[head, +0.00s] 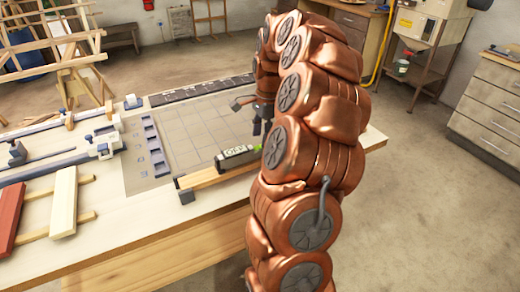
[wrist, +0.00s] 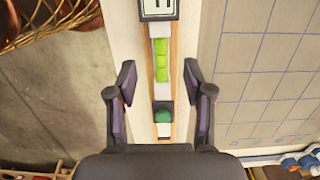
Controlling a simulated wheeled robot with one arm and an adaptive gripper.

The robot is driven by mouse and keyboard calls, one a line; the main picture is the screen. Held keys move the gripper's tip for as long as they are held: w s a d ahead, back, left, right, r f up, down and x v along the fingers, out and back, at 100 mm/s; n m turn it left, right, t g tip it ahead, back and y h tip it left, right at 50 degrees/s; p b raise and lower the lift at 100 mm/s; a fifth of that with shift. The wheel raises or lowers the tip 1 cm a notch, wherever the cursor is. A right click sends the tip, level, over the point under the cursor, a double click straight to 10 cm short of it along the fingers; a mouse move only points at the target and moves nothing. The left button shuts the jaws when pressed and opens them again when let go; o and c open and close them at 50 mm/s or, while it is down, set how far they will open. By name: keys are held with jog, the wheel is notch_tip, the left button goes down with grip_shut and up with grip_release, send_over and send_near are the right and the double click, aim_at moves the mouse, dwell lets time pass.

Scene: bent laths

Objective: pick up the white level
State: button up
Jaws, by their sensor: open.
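The white level shows in the wrist view (wrist: 162,90) as a narrow white bar with a bright green window and a round green one in a dark recess. It lies lengthwise on a wooden strip (wrist: 175,60). My gripper (wrist: 160,84) is open, with one dark finger on each side of the level and clear gaps between. In the head view my gripper (head: 262,127) hangs above the front right of the bench. There my copper arm hides most of the level; only a green bit shows by the arm's edge.
A dark box with a display (head: 237,157) sits on the wooden strip, just beyond the level. The gridded mat (head: 190,130) lies beside it on the bench. Clamps (head: 108,148) and red and cream laths (head: 64,202) lie at left. The floor right of the bench is clear.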

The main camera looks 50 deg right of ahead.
aim_at(261, 149)
jog(key=shift+w+f+p, duration=0.1)
jog(key=shift+f+p, duration=0.9)
jog(key=shift+f, duration=1.85)
jog(key=shift+c, duration=0.2)
jog(key=shift+a, duration=0.1)
grip_shut()
